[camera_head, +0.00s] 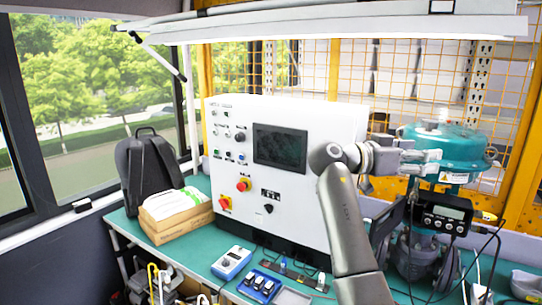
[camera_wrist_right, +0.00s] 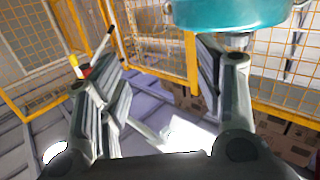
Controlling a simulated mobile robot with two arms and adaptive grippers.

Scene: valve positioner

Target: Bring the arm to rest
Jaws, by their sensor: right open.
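My right arm rises from the bottom of the head view and bends right at its elbow. My right gripper (camera_head: 432,162) is open and empty, in front of the teal valve actuator (camera_head: 462,143). In the right wrist view its two fingers stand wide apart (camera_wrist_right: 160,75), with nothing between them. The actuator's teal underside (camera_wrist_right: 230,12) shows above the right finger; I cannot tell whether they touch. A black positioner with a display (camera_head: 443,214) sits below the gripper, on the grey valve body (camera_head: 418,256). My left gripper is not in view.
A white control cabinet (camera_head: 290,124) with screen and knobs stands on the green bench (camera_head: 203,248). A blue meter (camera_head: 231,262) and a blue tray of small parts (camera_head: 260,286) lie in front. Boxes (camera_head: 178,222) and a backpack (camera_head: 149,165) are left. Cables hang near the positioner.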

